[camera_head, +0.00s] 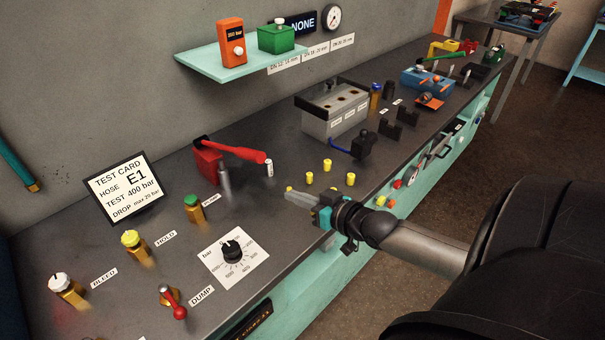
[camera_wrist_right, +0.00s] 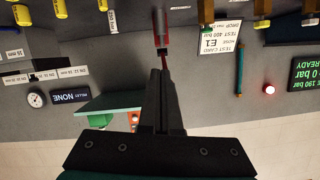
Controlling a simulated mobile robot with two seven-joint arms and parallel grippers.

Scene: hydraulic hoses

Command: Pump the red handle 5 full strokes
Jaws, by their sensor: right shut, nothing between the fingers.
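The red pump handle (camera_head: 238,149) runs from a red pump block (camera_head: 207,165) toward the right and slants slightly down, above the bench. A metal cylinder (camera_head: 224,180) stands under it, by the PUMP label. My right gripper (camera_head: 288,191) is shut and empty, to the right of and nearer than the handle's free end, apart from it in the head view. In the upside-down right wrist view the shut fingers (camera_wrist_right: 161,55) point toward a red part, likely the handle (camera_wrist_right: 165,30); contact cannot be told there. My left gripper is not in view.
The dark bench (camera_head: 290,235) holds a test card (camera_head: 124,188), a green-topped valve (camera_head: 194,208), a yellow HOLD knob (camera_head: 131,240), a red DUMP lever (camera_head: 174,300) and a dial plate (camera_head: 233,257). Several small yellow-topped fittings (camera_head: 327,165) stand beyond my right gripper.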

